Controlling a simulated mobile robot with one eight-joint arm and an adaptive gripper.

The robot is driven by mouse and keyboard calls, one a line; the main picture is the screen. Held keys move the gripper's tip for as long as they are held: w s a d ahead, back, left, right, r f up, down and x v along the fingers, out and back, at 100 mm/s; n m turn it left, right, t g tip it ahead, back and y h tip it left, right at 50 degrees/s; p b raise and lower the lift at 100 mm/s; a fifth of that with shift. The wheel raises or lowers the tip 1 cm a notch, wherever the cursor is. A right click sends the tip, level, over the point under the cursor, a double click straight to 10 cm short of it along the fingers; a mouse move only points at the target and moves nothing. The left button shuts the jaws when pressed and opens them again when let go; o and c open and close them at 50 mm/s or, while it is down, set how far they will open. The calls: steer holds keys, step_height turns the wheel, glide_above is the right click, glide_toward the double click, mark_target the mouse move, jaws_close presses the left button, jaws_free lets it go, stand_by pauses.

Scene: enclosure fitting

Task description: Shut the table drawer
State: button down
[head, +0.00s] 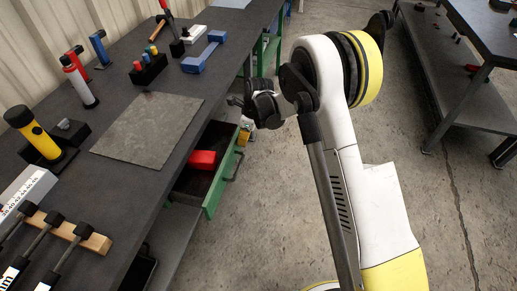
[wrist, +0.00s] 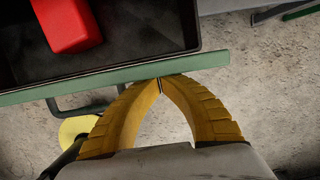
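The table drawer (head: 210,198) stands open below the long dark worktable, with its green front pulled out over the floor. In the wrist view, its green front edge (wrist: 60,85) crosses the picture, with the dark inside beyond it. A dark handle (head: 238,163) is on the front's outer side. A red object (head: 202,160) lies in the drawer, also seen in the wrist view (wrist: 68,22). My gripper (head: 243,138) is at the far end of the drawer front, on its outer side. In the wrist view its yellow fingers (wrist: 160,84) meet at the tips, empty, against or very near the front; contact is unclear.
The worktable top (head: 110,185) carries a grey mat (head: 148,130), a yellow flashlight (head: 34,134), a blue tool (head: 203,53) and clamps at the near end. Another bench (head: 462,95) stands at right. The concrete floor before the drawer is clear apart from my own body.

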mark_target(220, 142)
steer(key=w+a, duration=0.1)
steer(key=a, duration=0.1)
steer(key=w+a, duration=0.1)
steer(key=a, duration=0.2)
steer(key=w+a, duration=0.1)
steer(key=a, duration=0.2)
steer(key=shift+w+a+f, duration=0.1)
steer(key=shift+w+a, duration=0.1)
steer(key=shift+w, duration=0.05)
steer(key=shift+d, duration=0.1)
